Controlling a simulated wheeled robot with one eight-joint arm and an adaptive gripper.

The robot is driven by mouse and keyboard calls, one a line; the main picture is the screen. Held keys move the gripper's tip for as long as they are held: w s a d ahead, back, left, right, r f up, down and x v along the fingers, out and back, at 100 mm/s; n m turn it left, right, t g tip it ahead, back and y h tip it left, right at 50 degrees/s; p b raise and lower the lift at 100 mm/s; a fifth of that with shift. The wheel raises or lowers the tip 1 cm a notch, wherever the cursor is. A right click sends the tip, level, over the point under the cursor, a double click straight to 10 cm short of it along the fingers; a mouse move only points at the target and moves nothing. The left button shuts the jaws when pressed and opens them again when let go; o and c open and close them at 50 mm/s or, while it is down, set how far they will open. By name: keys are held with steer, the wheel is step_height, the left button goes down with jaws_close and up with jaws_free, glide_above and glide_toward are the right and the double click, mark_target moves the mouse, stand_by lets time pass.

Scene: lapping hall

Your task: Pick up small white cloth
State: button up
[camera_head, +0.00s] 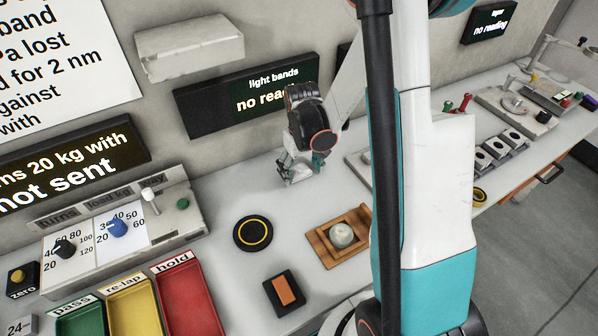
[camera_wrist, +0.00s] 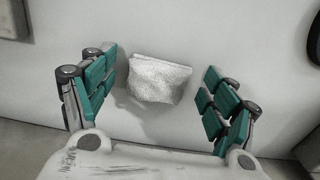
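The small white cloth (camera_wrist: 158,80) shows in the wrist view as a folded, textured white piece on the pale bench top. It lies between the two teal-padded fingers of my gripper (camera_wrist: 157,97), with a gap on each side. The gripper is open, and its fingers do not appear to touch the cloth. In the head view my gripper (camera_head: 301,170) is low over the back of the bench, near the wall. The cloth cannot be made out clearly there, behind the fingers.
A black disc with a yellow ring (camera_head: 253,233), a wooden holder with a round pale piece (camera_head: 327,250) and a black block with an orange top (camera_head: 284,293) stand in front. Green, yellow and red trays (camera_head: 189,301) and a dial panel (camera_head: 70,262) are at left.

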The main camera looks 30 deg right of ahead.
mark_target(301, 171)
steer(key=c, duration=0.6)
step_height(301, 171, up, 20)
steer(key=p, duration=0.7)
steer(key=shift+o, duration=0.9)
steer(key=shift+c, duration=1.4)
steer(key=shift+a, duration=0.1)
